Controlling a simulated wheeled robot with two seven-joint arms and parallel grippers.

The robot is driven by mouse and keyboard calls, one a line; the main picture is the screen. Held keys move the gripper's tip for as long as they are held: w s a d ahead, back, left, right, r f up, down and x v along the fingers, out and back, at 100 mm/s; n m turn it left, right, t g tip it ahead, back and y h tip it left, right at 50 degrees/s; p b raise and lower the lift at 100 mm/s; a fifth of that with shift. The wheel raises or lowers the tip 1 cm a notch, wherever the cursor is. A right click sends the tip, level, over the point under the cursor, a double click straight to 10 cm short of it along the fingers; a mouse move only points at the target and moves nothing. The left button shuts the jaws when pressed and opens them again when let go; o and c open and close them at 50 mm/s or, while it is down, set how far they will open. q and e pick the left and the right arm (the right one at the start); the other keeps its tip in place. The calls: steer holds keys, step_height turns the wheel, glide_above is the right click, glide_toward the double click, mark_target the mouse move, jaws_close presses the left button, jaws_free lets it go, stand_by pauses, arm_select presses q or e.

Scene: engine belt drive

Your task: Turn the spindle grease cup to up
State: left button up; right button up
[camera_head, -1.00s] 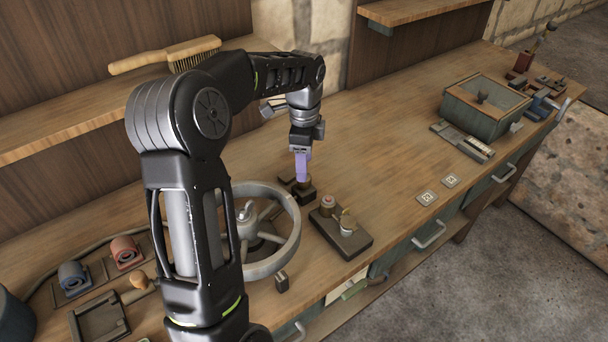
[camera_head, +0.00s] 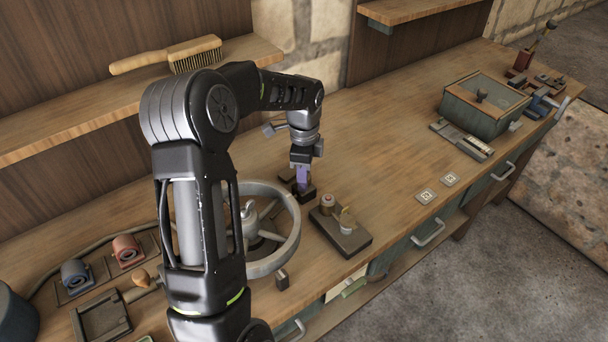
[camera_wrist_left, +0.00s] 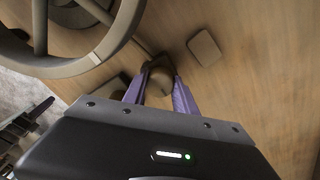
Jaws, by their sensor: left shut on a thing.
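My left gripper (camera_head: 302,184) is lowered at a small dark fitting (camera_head: 306,196) on the bench, just behind the large grey spoked wheel (camera_head: 290,243). In the left wrist view its two purple fingers (camera_wrist_left: 159,88) are shut on a small round brownish cup (camera_wrist_left: 160,76), one finger on each side. This looks like the spindle grease cup; the fingers mostly hide it in the head view, and I cannot tell which way it points. The wheel also shows at the upper left of the wrist view (camera_wrist_left: 84,64). My right gripper is out of view.
A dark plate (camera_head: 357,238) with two small round fittings is right of the wheel. A lidded box (camera_head: 474,112) stands at the far right. A brush (camera_head: 190,55) lies on the shelf.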

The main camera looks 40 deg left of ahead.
arm_select(q)
jaws_close()
steer(key=shift+n, duration=0.5)
steer(key=n+b, duration=0.1)
steer(key=n, duration=0.1)
steer(key=shift+n, duration=0.3)
steer(key=n+b, duration=0.1)
steer(key=n, duration=0.2)
steer(key=shift+n, duration=0.3)
steer(key=n+b, duration=0.1)
steer(key=n, duration=0.9)
steer(key=shift+n+b, duration=0.3)
